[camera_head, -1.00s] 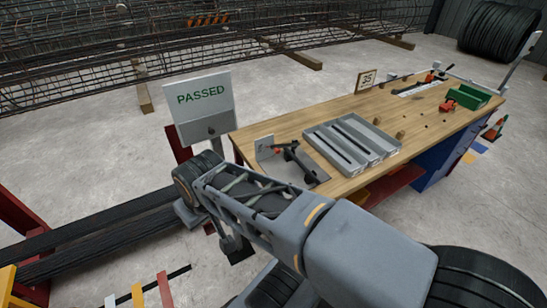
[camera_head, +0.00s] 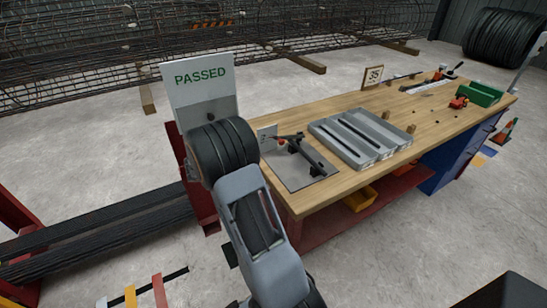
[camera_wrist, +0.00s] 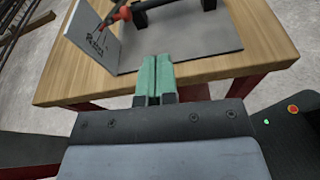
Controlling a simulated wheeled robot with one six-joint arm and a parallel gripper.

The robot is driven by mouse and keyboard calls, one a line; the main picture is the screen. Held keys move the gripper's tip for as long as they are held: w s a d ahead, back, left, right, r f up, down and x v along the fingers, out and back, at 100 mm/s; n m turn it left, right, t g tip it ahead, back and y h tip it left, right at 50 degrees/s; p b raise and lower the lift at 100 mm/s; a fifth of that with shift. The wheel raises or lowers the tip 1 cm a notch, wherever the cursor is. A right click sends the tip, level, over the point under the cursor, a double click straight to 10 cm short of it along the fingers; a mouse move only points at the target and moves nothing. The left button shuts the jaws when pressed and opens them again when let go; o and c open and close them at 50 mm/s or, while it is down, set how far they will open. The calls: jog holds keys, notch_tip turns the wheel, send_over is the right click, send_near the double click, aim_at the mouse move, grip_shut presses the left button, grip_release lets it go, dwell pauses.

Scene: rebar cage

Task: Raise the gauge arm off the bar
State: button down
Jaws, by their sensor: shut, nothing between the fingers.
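The gauge stands on a grey base plate (camera_head: 296,178) at the near left end of the bench, with an upright pale scale plate (camera_head: 266,137). Its red-marked gauge arm (camera_head: 284,139) also shows at the top of the wrist view (camera_wrist: 119,15), beside the scale plate (camera_wrist: 92,38). A dark bar (camera_head: 309,156) lies on black supports on the base plate. My gripper (camera_wrist: 156,62) has green fingertips pressed together and empty. In the wrist view it is in front of the base plate's near edge, apart from the gauge arm. My wrist hides the gripper in the head view.
A grey slotted tray (camera_head: 360,137) lies right of the gauge. A "PASSED" board (camera_head: 200,88) stands left of the bench (camera_head: 420,115). A green bin (camera_head: 480,94) and a number sign (camera_head: 373,77) are farther back. Dark bars (camera_head: 100,228) lie at lower left.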

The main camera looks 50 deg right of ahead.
jog(key=w+d+f+n+h+b, duration=0.1)
jog(key=w+d+f+n+h, duration=0.2)
jog(key=f+n, duration=0.1)
jog(key=shift+w+d+f+t, duration=0.15)
jog(key=shift+w+f+t, duration=0.15)
jog(key=shift+w+f, duration=0.05)
jog(key=d, duration=0.3)
jog(key=s+d, duration=0.1)
jog(key=d, duration=0.5)
jog(key=shift+s+d+r+p, duration=0.15)
jog(key=shift+s+d+p, duration=0.15)
jog(key=shift+s+d, duration=0.1)
